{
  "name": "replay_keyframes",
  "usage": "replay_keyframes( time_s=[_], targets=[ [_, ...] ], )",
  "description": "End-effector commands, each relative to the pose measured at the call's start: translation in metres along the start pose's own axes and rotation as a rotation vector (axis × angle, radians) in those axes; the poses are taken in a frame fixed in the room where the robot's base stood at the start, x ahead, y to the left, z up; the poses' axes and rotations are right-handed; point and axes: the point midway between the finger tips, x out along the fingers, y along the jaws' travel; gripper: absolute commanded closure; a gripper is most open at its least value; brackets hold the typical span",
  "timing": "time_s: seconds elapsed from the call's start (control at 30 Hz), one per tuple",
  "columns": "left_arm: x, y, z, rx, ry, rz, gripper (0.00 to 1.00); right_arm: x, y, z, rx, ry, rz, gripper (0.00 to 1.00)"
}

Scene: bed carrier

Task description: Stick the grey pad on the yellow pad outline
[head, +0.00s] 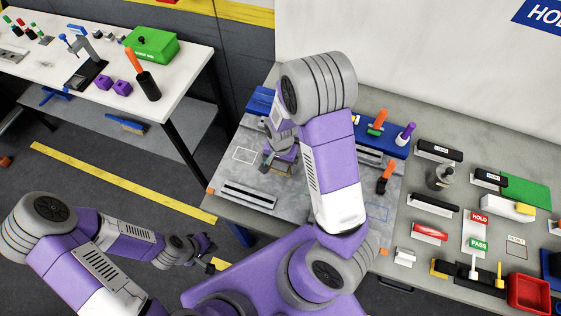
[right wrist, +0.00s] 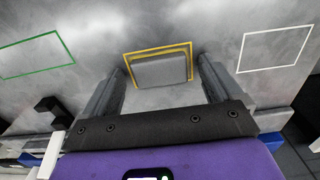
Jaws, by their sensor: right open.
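The grey pad (right wrist: 161,71) shows in the right wrist view as a flat grey block. It appears within the yellow pad outline (right wrist: 158,48), whose far edge and both sides show around it. The outline's near edge is not clearly visible. My right gripper (right wrist: 163,80) is open, with one finger on each side of the pad, visibly apart from it. In the head view my right gripper (head: 279,162) is low over the grey work plate, and the pad cannot be made out clearly. My left gripper (head: 206,244) hangs away from the bench over the floor; its jaw opening is unclear.
A white outline (head: 244,155) lies left of the right gripper; a green outline (right wrist: 38,54) shows in the right wrist view. A slotted black bar (head: 249,195) lies at the plate's front. A blue tool holder (head: 392,143) stands behind. A red bin (head: 529,293) is far right.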

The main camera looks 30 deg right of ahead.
Motion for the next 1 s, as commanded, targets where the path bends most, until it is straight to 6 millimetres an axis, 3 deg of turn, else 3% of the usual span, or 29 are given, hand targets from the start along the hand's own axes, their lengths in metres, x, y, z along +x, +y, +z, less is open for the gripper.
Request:
replay_keyframes(
  time_s=[0.23, 0.6, 1.0],
  targets=[
    [-0.002, 0.001, 0.0, 0.0, 0.0, 0.0, 1.0, -0.011, -0.001, -0.001, 0.0, 0.003, -0.004, 0.08],
    [-0.014, 0.005, 0.001, 0.0, 0.0, 0.0, 1.0, -0.069, -0.001, 0.0, -0.002, 0.002, -0.003, 0.08],
    [-0.015, 0.005, 0.001, 0.0, 0.0, 0.0, 1.0, -0.076, 0.0, 0.0, 0.0, 0.0, 0.0, 0.08]
  ],
)
